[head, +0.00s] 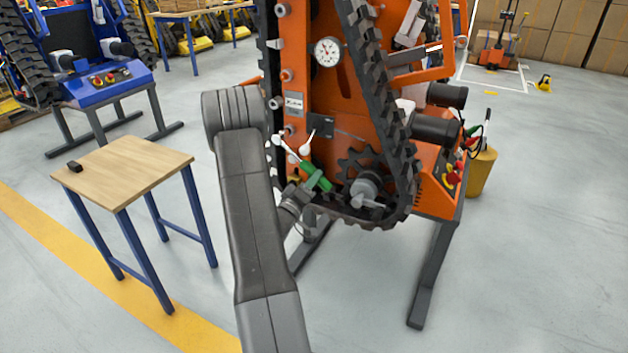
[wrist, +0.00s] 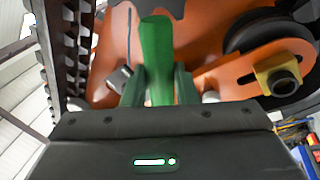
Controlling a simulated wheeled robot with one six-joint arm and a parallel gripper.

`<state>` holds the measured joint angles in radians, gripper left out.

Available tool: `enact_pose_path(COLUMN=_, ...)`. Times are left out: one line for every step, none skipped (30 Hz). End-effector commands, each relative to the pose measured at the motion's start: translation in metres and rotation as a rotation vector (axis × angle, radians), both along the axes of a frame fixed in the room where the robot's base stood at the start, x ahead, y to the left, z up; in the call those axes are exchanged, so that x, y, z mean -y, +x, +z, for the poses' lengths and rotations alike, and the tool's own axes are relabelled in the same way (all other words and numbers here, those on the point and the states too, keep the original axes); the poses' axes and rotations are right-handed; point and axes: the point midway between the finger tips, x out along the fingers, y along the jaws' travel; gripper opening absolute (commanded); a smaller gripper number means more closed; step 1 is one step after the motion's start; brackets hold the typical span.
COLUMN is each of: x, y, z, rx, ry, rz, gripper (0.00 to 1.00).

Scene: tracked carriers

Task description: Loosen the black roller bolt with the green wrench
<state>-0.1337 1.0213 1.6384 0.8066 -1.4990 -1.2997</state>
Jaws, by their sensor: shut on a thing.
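The green wrench (wrist: 156,52) stands upright between the two fingers of my gripper (wrist: 159,88) in the wrist view. My gripper is shut on its green handle. In the head view the green handle (head: 309,169) shows in front of the lower part of the orange tracked carrier (head: 299,90), with my gripper (head: 318,182) at it. The wrench's working end cannot be made out in the wrist view. At the upper right of that view is a black roller (wrist: 262,32). Below it a dark bolt head (wrist: 284,83) sits in a yellow block, apart from the wrench.
The black track (head: 362,60) and a toothed sprocket (head: 357,166) are close to my gripper's right. A wooden-topped table (head: 125,172) with a small black object (head: 74,166) stands left. A yellow bucket (head: 482,172) stands right of the carrier. Floor in front is clear.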

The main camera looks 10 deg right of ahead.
Motion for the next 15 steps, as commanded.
enact_pose_path(x=-0.002, y=-0.002, z=0.000, rx=0.002, ry=-0.001, rz=0.001, gripper=0.00)
enact_pose_path(x=-0.003, y=-0.003, z=0.000, rx=0.002, ry=-0.001, rz=0.001, gripper=0.00)
enact_pose_path(x=-0.004, y=-0.005, z=0.000, rx=0.002, ry=-0.001, rz=0.001, gripper=0.00)
enact_pose_path(x=-0.005, y=-0.006, z=0.000, rx=0.001, ry=-0.001, rz=0.001, gripper=0.00)
enact_pose_path(x=-0.005, y=-0.007, z=0.000, rx=0.001, ry=-0.001, rz=0.001, gripper=0.00)
enact_pose_path(x=-0.007, y=-0.009, z=0.000, rx=0.002, ry=-0.001, rz=0.001, gripper=0.00)
enact_pose_path(x=-0.008, y=-0.010, z=0.000, rx=0.002, ry=-0.001, rz=0.000, gripper=0.00)
enact_pose_path(x=-0.008, y=-0.011, z=0.000, rx=0.002, ry=0.000, rz=0.000, gripper=0.00)
enact_pose_path(x=-0.010, y=-0.013, z=0.000, rx=0.002, ry=0.000, rz=0.000, gripper=0.00)
enact_pose_path(x=-0.010, y=-0.014, z=0.000, rx=0.002, ry=0.000, rz=0.000, gripper=0.00)
enact_pose_path(x=-0.011, y=-0.015, z=0.000, rx=0.002, ry=0.000, rz=0.000, gripper=0.00)
enact_pose_path(x=-0.013, y=-0.017, z=0.000, rx=0.001, ry=0.000, rz=0.001, gripper=0.00)
enact_pose_path(x=-0.013, y=-0.018, z=0.000, rx=0.001, ry=0.000, rz=0.001, gripper=0.00)
enact_pose_path(x=-0.014, y=-0.019, z=0.000, rx=0.002, ry=0.000, rz=0.000, gripper=0.00)
enact_pose_path(x=-0.015, y=-0.020, z=0.000, rx=0.002, ry=0.000, rz=0.000, gripper=0.00)
